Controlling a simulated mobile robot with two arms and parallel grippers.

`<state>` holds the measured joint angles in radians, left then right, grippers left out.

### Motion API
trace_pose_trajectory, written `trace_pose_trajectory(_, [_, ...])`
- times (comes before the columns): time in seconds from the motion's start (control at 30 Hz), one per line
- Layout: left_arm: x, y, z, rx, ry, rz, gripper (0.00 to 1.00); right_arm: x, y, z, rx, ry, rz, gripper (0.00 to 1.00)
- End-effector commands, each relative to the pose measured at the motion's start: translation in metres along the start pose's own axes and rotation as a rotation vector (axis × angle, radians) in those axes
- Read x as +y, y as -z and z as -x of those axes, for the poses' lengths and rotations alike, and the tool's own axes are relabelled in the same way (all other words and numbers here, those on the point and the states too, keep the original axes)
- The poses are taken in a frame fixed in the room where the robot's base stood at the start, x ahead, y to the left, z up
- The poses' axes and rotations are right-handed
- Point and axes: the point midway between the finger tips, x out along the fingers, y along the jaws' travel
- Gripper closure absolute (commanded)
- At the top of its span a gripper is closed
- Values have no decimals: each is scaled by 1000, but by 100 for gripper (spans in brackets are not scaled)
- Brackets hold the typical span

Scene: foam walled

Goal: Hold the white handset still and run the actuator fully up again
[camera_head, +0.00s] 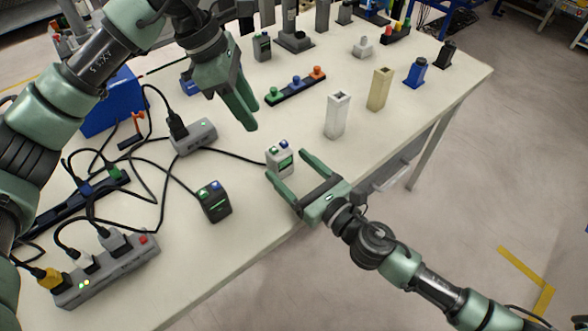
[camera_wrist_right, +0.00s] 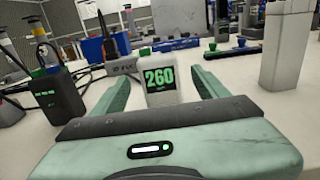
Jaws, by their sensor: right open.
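The white handset (camera_head: 280,158) stands upright near the table's front edge, with a green display and blue and green buttons on top. In the right wrist view the handset (camera_wrist_right: 161,80) faces me and its display reads 260. My right gripper (camera_head: 287,165) is open, with one fingertip to each side of the handset; I see no clear contact. My left gripper (camera_head: 252,116) hangs above the table, behind and left of the handset, with nothing visible in it. Its fingers overlap in view, so its opening is unclear. I cannot tell which object is the actuator.
A dark handset (camera_head: 214,201) stands to the left. A grey cable box (camera_head: 194,137) and a power strip (camera_head: 107,270) trail cables across the left side. White (camera_head: 338,115) and beige (camera_head: 380,89) columns stand to the right. A three-button strip (camera_head: 295,86) lies behind.

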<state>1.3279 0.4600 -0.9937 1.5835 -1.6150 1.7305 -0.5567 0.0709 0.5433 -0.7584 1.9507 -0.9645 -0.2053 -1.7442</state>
Motion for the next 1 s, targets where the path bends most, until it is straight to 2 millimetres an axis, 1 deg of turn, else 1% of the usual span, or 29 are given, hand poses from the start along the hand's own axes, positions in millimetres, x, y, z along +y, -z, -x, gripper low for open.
trace_pose_trajectory(0.3, [0,0,0,0,0,0,64,0,-1,-47,-2,0,-1,25])
trace_pose_trajectory(0.5, [0,0,0,0,0,0,64,0,0,-68,0,0,-1,25])
trace_pose_trajectory(0.63, [0,0,0,0,0,0,64,0,0,-73,1,0,-1,25])
trace_pose_trajectory(0.87, [0,0,0,0,0,0,64,0,0,-73,1,0,-1,25])
trace_pose_trajectory(0.97, [0,0,0,0,0,0,64,0,0,-73,1,0,-1,50])
trace_pose_trajectory(1.0, [0,0,0,0,0,0,64,0,0,-73,1,0,-1,62])
